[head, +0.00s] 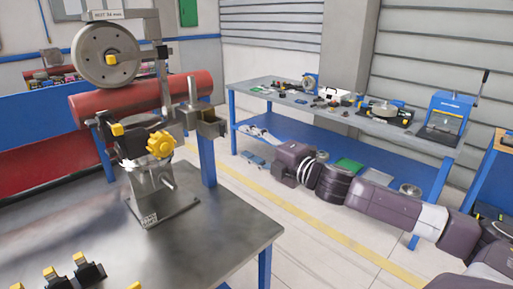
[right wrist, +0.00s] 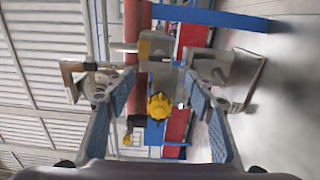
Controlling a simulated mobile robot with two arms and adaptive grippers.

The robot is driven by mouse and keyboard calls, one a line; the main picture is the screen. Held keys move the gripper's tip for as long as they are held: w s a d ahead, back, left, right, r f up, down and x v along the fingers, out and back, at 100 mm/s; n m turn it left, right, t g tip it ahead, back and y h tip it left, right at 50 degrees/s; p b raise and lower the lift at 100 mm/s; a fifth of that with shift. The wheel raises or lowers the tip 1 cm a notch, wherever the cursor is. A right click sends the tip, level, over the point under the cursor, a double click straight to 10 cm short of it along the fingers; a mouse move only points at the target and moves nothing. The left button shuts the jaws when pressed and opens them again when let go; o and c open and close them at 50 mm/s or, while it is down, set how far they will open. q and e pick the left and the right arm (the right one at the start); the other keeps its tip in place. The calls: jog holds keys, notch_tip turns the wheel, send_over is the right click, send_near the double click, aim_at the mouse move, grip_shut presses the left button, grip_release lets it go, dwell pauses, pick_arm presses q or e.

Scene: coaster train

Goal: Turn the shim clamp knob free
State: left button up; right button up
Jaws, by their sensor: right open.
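The yellow lobed clamp knob (head: 160,144) sits on the side of a grey metal stand (head: 150,190) on the near steel table. It also shows in the right wrist view (right wrist: 160,106), in line between my fingers. My right gripper (head: 250,147) is to the right of the stand, out past the table edge, with clear space to the knob. In the right wrist view the right gripper (right wrist: 148,86) is open, its two blue-lined fingers wide apart and nothing between them. My left gripper is not in view.
A red cylinder (head: 140,97) and a grey wheel (head: 107,56) on a bracket rise behind the knob. A blue post (head: 206,158) stands just right of it. Black-and-yellow clips (head: 88,268) lie at the near table edge. A bench (head: 350,117) with tools stands behind my arm.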

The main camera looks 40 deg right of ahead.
jog(key=shift+s+d, duration=0.1)
jog(key=shift+s, duration=1.25)
